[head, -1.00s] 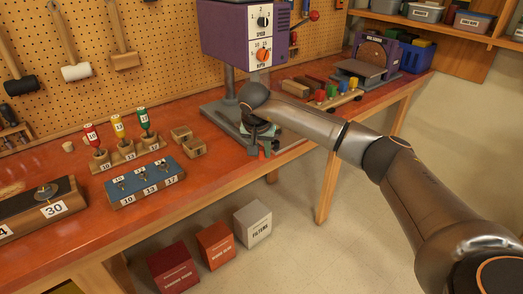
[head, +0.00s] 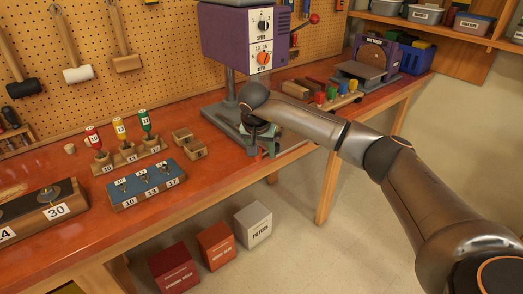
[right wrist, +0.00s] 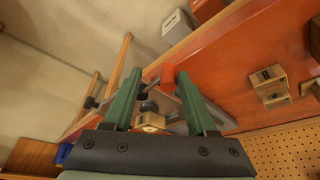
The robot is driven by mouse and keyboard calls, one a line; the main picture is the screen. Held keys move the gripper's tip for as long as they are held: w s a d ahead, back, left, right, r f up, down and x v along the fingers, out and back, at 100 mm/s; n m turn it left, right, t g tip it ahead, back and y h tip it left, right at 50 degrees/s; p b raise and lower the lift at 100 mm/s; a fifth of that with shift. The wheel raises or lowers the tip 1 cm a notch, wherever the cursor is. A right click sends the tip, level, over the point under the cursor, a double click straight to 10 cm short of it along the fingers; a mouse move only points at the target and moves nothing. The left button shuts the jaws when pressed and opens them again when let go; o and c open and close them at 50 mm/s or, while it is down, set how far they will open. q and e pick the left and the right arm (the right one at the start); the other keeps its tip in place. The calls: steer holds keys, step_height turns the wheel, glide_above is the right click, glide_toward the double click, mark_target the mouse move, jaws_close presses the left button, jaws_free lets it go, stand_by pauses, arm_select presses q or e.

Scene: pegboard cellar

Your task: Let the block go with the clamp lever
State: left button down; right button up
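The purple drill press (head: 236,40) stands on the bench, with its grey base (head: 222,117) partly behind my right arm. My right gripper (head: 264,147) is low at the front of that base, by the bench edge. In the right wrist view its two green fingers (right wrist: 159,82) are apart. The clamp lever's orange-red end (right wrist: 168,74) shows between the fingertips, with space on both sides; I cannot tell whether it touches a finger. A pale wooden block (right wrist: 150,121) with a label shows beyond the gripper's palm, beside dark clamp parts. My left gripper is not in view.
A tray of coloured pegs (head: 338,97) and a sander (head: 370,62) stand to the right. Boxes (head: 216,246) lie on the floor.

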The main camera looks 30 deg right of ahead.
steer(key=p+v, duration=0.4)
steer(key=v, duration=0.9)
steer(key=shift+r, duration=0.15)
stand_by(0.6)
stand_by(0.5)
steer(key=v, duration=1.2)
steer(key=shift+r, duration=0.25)
steer(key=shift+a+f, duration=0.1)
steer(key=shift+a, duration=0.05)
